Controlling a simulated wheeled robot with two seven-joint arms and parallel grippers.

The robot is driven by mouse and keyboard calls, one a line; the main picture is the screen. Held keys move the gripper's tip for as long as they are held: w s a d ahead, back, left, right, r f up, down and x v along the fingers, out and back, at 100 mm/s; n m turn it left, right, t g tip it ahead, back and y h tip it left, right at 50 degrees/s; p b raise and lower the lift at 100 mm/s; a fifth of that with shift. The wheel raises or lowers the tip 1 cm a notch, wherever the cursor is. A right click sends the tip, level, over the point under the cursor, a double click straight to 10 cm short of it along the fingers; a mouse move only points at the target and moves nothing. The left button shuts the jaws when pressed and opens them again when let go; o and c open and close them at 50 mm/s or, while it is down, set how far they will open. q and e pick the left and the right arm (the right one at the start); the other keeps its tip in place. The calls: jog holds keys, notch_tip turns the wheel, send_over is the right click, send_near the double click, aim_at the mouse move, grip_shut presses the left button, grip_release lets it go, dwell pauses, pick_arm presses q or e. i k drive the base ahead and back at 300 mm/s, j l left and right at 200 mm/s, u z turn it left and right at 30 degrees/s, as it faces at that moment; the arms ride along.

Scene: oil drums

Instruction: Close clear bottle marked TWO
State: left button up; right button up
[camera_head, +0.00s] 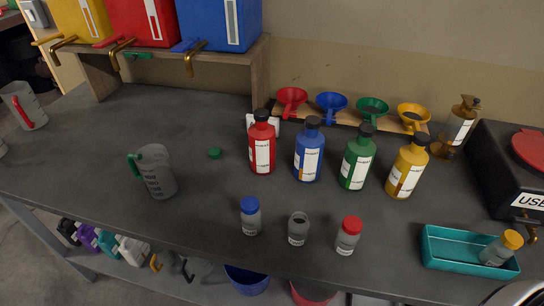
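Small clear bottles stand along the front of the grey bench; their markings are too small to read, so I cannot tell which is TWO. One open clear bottle (298,229) has no cap and stands upright in the middle. To its left is a clear bottle with a blue cap (250,216), to its right one with a red cap (347,236). A clear bottle with a yellow cap (500,249) leans in a teal tray (450,233). A loose green cap (214,153) lies on the bench, left of the red bottle.
Red (262,147), blue (309,153), green (357,161) and yellow (408,170) bottles stand behind the clear ones. A grey jug with green handle (155,172) stands left. Funnels sit on a wooden rack (345,114). A dark drum box (497,165) is at right.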

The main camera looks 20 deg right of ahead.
aim_at(298, 224)
jog(key=z, duration=0.85)
